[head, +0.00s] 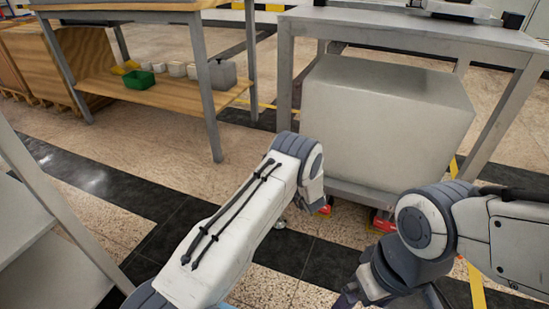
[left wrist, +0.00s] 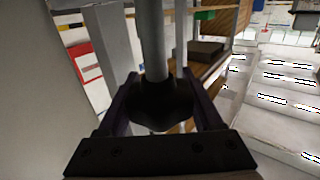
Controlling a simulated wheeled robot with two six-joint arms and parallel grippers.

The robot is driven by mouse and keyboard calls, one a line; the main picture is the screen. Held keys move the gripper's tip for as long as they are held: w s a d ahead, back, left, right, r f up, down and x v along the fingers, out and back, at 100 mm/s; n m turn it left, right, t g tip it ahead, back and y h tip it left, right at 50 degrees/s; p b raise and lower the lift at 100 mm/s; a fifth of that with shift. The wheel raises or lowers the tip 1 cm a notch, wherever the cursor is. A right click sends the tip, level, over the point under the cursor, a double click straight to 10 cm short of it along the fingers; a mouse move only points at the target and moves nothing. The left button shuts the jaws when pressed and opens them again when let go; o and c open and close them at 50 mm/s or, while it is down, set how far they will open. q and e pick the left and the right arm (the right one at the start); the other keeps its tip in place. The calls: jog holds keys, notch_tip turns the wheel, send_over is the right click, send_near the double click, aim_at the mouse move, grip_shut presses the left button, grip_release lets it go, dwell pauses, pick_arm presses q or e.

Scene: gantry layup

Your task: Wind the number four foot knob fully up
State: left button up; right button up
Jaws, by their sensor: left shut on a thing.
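In the left wrist view, a dark lobed foot knob (left wrist: 162,106) sits on a grey round post (left wrist: 152,40). My left gripper (left wrist: 159,84) has one finger on each side of the knob and is shut on it. No number on the knob can be read. In the head view my left arm reaches toward the floor in front of the grey bench (head: 285,75), and its own links hide the gripper and knob. My right gripper (head: 350,297) shows only partly at the bottom edge, and its fingers cannot be made out.
A large grey box (head: 385,125) fills the space under the bench, with red parts (head: 383,219) near the floor below it. A wooden-shelved table (head: 165,92) holding a green bin (head: 138,80) stands at the left. Grey shelving (head: 35,235) is at the near left.

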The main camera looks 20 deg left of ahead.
pick_arm(q)
jog(key=shift+d+f, duration=0.1)
jog(key=o, duration=1.4)
jog(key=shift+c, duration=0.2)
jog(key=p+v, duration=0.4)
jog(key=v, duration=0.6)
jog(key=shift+s+p, duration=0.2)
jog(key=shift+p, duration=0.15)
jog(key=shift+d, duration=0.1)
